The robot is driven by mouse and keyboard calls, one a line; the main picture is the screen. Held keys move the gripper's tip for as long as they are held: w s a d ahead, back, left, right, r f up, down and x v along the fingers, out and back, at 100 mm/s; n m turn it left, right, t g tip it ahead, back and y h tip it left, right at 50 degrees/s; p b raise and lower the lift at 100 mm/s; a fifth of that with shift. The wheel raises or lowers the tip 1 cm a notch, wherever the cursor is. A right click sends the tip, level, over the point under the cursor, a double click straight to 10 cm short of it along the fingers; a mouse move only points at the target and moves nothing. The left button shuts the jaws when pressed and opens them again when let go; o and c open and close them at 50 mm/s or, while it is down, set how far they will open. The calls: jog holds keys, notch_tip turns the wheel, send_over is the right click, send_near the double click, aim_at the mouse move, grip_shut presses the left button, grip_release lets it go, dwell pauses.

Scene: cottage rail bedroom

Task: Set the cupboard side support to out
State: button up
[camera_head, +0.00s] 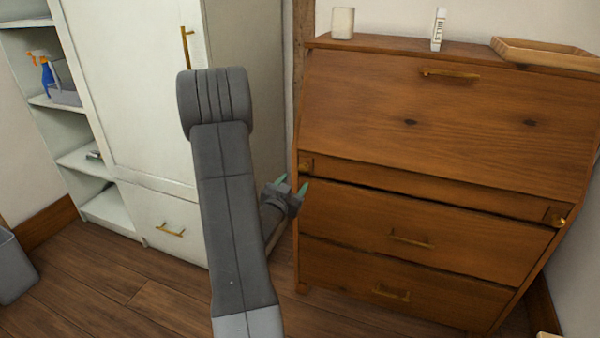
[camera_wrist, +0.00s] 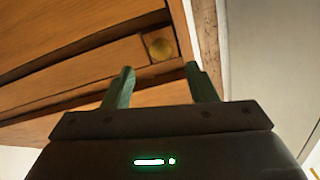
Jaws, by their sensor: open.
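The wooden bureau (camera_head: 400,130) stands at the right of the head view with its slanted front closed up. The cupboard side support (camera_head: 306,166) is at its left edge, just below the slanted front, with a round brass knob. In the wrist view, the knob (camera_wrist: 162,47) shows beyond and between my green fingertips, and the support looks about flush with the bureau front. My gripper (camera_head: 292,184) is open and empty, just below and in front of that support in the head view. The fingers (camera_wrist: 160,72) appear apart from the knob.
The other support (camera_head: 556,215), also with a brass knob, is at the bureau's right. Drawers with brass handles (camera_head: 411,241) lie below. A white cupboard (camera_head: 130,90) stands close on the left, beside my arm. A cup (camera_head: 342,23), bottle (camera_head: 438,29) and tray (camera_head: 545,53) are on top.

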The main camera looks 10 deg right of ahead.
aim_at(302, 170)
jog(key=x, duration=0.7)
grip_shut()
jog(key=shift+a, duration=0.15)
